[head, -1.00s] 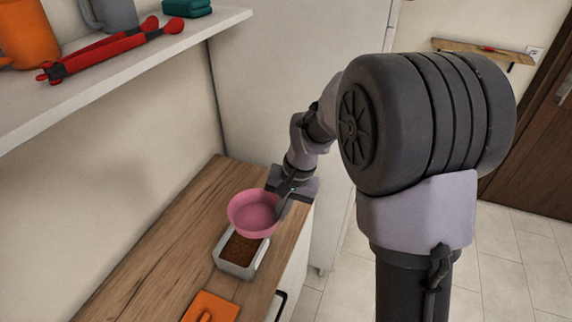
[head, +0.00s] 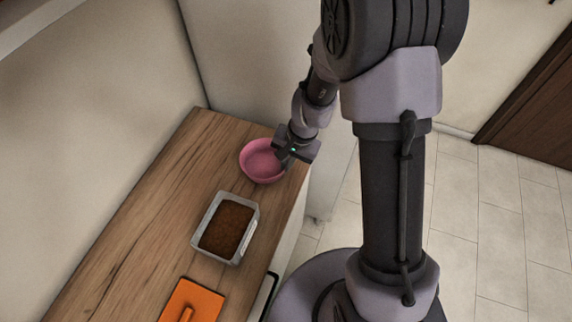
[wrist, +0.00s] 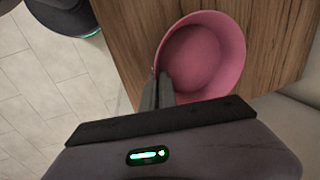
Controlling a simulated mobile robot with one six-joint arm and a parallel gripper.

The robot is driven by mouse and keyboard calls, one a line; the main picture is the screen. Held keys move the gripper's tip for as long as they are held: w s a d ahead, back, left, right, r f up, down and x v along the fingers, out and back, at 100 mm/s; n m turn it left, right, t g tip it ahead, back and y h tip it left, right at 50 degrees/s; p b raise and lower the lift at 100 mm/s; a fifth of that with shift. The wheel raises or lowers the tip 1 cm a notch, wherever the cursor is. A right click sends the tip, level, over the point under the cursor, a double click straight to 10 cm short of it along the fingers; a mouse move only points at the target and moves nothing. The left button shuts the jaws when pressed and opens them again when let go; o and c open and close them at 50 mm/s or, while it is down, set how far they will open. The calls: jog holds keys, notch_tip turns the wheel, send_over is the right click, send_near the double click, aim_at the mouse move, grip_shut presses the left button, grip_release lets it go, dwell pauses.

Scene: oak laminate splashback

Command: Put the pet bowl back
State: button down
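The pink pet bowl (head: 262,162) is upright over the far end of the wooden counter, near its right edge. In the head view I cannot tell whether its base touches the counter. My gripper (head: 284,158) is at the bowl's right rim. In the wrist view the bowl (wrist: 205,58) is empty, and the fingers of my gripper (wrist: 158,88) are close together with the bowl's rim between them. The lower part of the rim is partly hidden by the fingers and the gripper body.
A pale rectangular container (head: 194,238) filled with brown stuff stands on the wooden counter (head: 150,205), nearer than the bowl. An orange item with a handle (head: 190,303) lies nearer still. Walls bound the counter's left and far sides. Left of the container, the counter is clear.

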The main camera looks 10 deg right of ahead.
jog(key=shift+w, duration=0.1)
jog(key=shift+f, duration=0.25)
jog(key=c, duration=1.7)
grip_release()
jog(key=shift+r, duration=0.1)
jog(key=shift+r, duration=0.1)
jog(key=s+r+n+t+p, duration=0.1)
jog(key=s+r+p, duration=0.2)
jog(key=r, duration=0.9)
jog(key=s+r+t+p, duration=0.1)
jog(key=s+r+p, duration=0.15)
jog(key=r, duration=0.95)
jog(key=s+r, duration=0.2)
jog(key=s, duration=0.2)
jog(key=s+r+t, duration=0.1)
jog(key=s+r, duration=0.2)
jog(key=s, duration=0.1)
jog(key=s+r+n+t, duration=0.1)
jog(key=s+r, duration=0.2)
jog(key=s, duration=0.1)
jog(key=shift+s+a, duration=0.1)
jog(key=shift+s, duration=0.3)
